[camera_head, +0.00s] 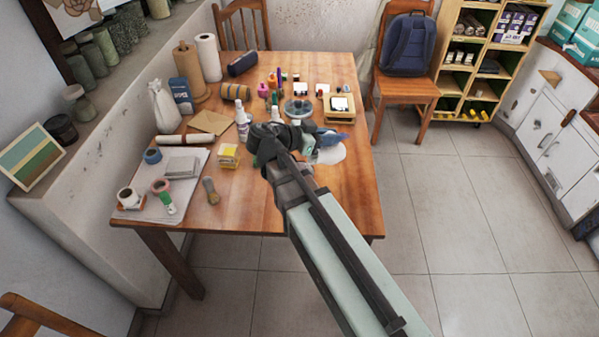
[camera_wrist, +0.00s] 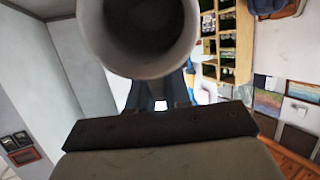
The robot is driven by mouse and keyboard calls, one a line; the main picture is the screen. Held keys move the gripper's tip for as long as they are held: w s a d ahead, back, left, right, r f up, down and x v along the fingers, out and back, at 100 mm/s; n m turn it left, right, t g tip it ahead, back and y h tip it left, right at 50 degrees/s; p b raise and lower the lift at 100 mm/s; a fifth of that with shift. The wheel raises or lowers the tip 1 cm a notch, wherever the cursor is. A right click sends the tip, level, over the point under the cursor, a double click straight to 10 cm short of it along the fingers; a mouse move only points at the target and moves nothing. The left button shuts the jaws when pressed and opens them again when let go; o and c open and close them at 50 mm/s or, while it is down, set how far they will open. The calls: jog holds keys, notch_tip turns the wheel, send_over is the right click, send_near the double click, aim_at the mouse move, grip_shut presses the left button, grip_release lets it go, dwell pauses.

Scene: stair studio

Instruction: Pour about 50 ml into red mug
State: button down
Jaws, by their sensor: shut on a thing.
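My gripper (camera_head: 308,142) is over the right half of the wooden table, largely hidden by my own arm in the head view. In the wrist view, my gripper (camera_wrist: 160,95) is shut on a grey round vessel (camera_wrist: 138,40). Its wide circular end faces the wrist camera and is cut off by the top edge. I cannot make out any liquid in it. I cannot pick out a red mug in either view; it may be behind my arm and gripper. A blue item (camera_head: 333,139) and a white round piece (camera_head: 330,155) show just right of the gripper.
The wooden table (camera_head: 240,205) is crowded at the back with small bottles and boxes. Tape rolls and papers are at the left. The table's front middle is clear. A chair holds a backpack (camera_head: 408,45).

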jog(key=shift+s+a+r+t+h, duration=0.2)
jog(key=shift+s+a+h, duration=0.15)
jog(key=shift+a, duration=0.2)
jog(key=shift+s+a+r+t+h, duration=0.1)
jog(key=shift+s+a+r+h, duration=0.1)
jog(key=shift+a+h, duration=0.25)
dwell(0.7)
jog(key=d+y, duration=0.1)
jog(key=w+d+f+y, duration=0.1)
jog(key=shift+w+d+g, duration=0.15)
jog(key=shift+d+g, duration=0.2)
jog(key=shift+g, duration=0.05)
jog(key=shift+w+d+f+g+y, duration=0.25)
jog(key=shift+d+f+g+y, duration=0.2)
jog(key=shift+y, duration=0.2)
jog(key=shift+w+d+f+g+y, duration=0.2)
jog(key=shift+d+f+g+y, duration=0.1)
jog(key=shift+f+y, duration=0.3)
jog(key=shift+w+d+r+g+y, duration=0.15)
jog(key=shift+d+g+y, duration=0.2)
jog(key=shift+y, duration=0.4)
